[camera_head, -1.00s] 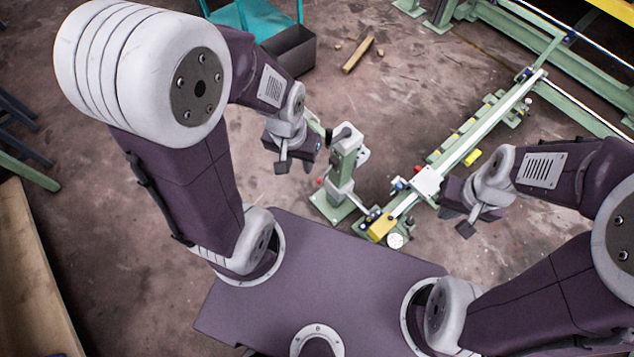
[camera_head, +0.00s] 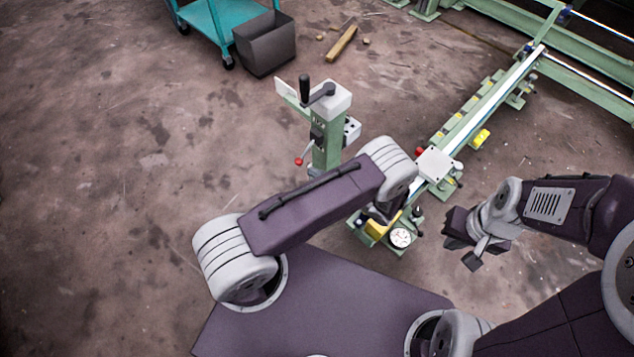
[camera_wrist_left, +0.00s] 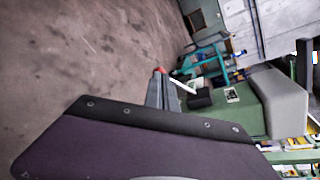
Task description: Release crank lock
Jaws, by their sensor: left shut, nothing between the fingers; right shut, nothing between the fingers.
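A green post (camera_head: 328,150) carries a crank (camera_head: 320,93) with an upright black handle on top. A lever with a red knob (camera_head: 300,162) sticks out from the post's left side. In the left wrist view, the red knob (camera_wrist_left: 159,70) shows just beyond the tips of my left gripper (camera_wrist_left: 162,92), with the green post (camera_wrist_left: 262,98) to the right. The left gripper is shut and empty; I cannot tell whether it touches the knob. My right gripper (camera_head: 471,260) is shut and empty, right of the rail's near end.
A long green rail (camera_head: 490,105) with a white block (camera_head: 434,165) runs toward the back right. A round gauge (camera_head: 401,238) and a yellow part sit at its near end. A teal cart (camera_head: 222,25) and a dark bin (camera_head: 265,43) stand behind. The floor at left is clear.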

